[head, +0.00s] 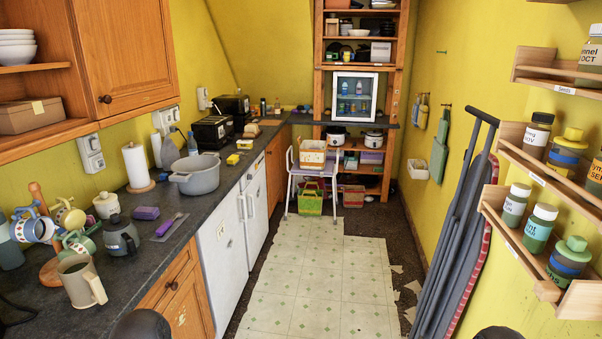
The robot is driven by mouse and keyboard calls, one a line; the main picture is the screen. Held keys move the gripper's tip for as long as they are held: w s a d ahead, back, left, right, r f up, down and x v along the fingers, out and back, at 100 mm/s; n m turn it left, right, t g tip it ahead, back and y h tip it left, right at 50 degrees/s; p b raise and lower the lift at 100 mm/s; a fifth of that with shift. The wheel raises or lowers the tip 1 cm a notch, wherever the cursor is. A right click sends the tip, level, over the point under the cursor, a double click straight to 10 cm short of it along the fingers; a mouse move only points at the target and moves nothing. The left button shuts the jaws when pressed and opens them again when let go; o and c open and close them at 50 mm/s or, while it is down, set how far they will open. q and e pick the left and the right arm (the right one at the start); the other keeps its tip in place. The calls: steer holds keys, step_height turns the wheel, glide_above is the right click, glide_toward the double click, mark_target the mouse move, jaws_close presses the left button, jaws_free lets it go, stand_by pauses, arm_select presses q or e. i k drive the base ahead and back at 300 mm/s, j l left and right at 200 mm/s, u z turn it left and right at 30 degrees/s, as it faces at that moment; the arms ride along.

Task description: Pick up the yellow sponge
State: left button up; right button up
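Two small yellow blocks lie on the dark counter beyond the grey pot. The farther yellow block (244,144) is near the front edge of the counter. The nearer yellow block (232,159) has a darker part and lies just right of the pot's far side. Both are small in the picture, and I cannot tell for sure which is the yellow sponge. Neither of my grippers shows in the head view. Dark rounded parts at the bottom edge seem to be mine.
The grey pot (196,176) stands on the counter (150,259). The tiled floor (318,285) is clear.

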mark_target(233, 159)
steer(key=i+u, duration=0.1)
steer(key=i, duration=0.55)
steer(key=i+l+u, duration=0.1)
steer(key=i, duration=0.6)
steer(key=i+l+u, duration=0.1)
steer(key=i, duration=0.55)
steer(key=l, duration=0.1)
